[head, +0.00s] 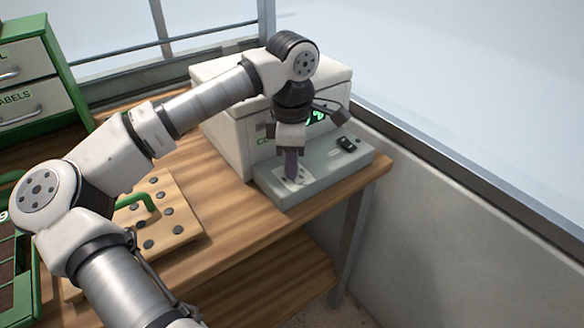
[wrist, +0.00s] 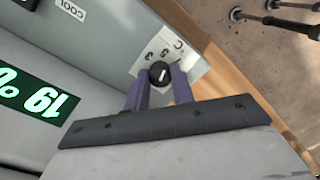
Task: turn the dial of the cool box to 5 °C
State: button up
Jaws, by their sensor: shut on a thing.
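The cool box (head: 228,128) is a white box on the wooden bench with a grey control ledge (head: 325,168) along its front. In the wrist view the black dial (wrist: 160,73) with a white pointer mark sits on a white scale plate (wrist: 142,66) with figures, seen turned around. My gripper (head: 291,177) points down at the plate in the head view and hides the dial there. In the wrist view its purple fingers (wrist: 160,90) stand on both sides of the dial, shut on it. The green display (wrist: 35,97) appears to read 19 °C, upside down.
A black switch (head: 347,143) is on the ledge, right of the dial. A green drawer cabinet (head: 55,70) stands at the back left. The bench's right edge is close by.

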jog(key=shift+n+b, duration=0.35)
jog(key=shift+n, duration=0.25)
jog(key=o, duration=1)
notch_tip(320, 180, up, 14)
jog(key=shift+f, duration=0.15)
